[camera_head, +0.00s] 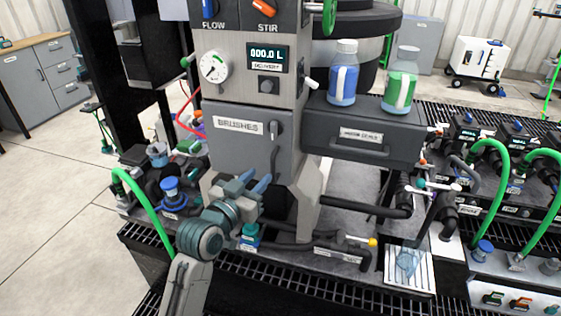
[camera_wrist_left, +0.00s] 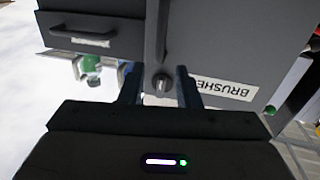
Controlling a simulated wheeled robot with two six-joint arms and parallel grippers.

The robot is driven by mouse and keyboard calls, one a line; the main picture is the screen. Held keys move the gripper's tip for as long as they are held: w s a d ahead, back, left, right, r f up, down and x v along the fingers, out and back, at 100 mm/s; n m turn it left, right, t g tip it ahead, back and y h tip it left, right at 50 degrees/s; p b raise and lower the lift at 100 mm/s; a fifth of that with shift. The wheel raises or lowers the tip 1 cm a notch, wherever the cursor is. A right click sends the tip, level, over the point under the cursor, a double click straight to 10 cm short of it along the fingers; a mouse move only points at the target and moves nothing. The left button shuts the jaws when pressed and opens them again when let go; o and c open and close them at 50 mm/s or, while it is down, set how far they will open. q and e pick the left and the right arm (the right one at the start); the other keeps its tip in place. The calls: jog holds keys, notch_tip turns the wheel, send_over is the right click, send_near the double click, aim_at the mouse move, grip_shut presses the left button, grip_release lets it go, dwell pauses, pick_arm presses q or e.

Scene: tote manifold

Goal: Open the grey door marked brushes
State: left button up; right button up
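The grey door marked BRUSHES (camera_head: 225,146) is on the front of the machine column in the head view and looks shut. Its handle (camera_head: 274,131) is at the door's right edge. My left gripper (camera_head: 256,180) is open and empty, low in front of the door and apart from the handle. In the left wrist view the door (camera_wrist_left: 232,50) appears upside down with its label. A round metal knob (camera_wrist_left: 162,84) shows between the two open fingers (camera_wrist_left: 158,88) there, with nothing gripped. My right gripper is not in view.
A dark drawer (camera_head: 390,143) juts out right of the door, with a blue bottle (camera_head: 342,85) and a green bottle (camera_head: 401,90) on top. Green hoses (camera_head: 143,200) and black pipes (camera_head: 365,207) crowd the bench around the column. Open floor (camera_head: 45,190) lies left.

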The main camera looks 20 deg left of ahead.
aim_at(272, 163)
pick_arm(q)
jog(key=p+x, duration=0.1)
jog(key=x, duration=0.7)
jog(key=shift+c, duration=0.2)
grip_shut()
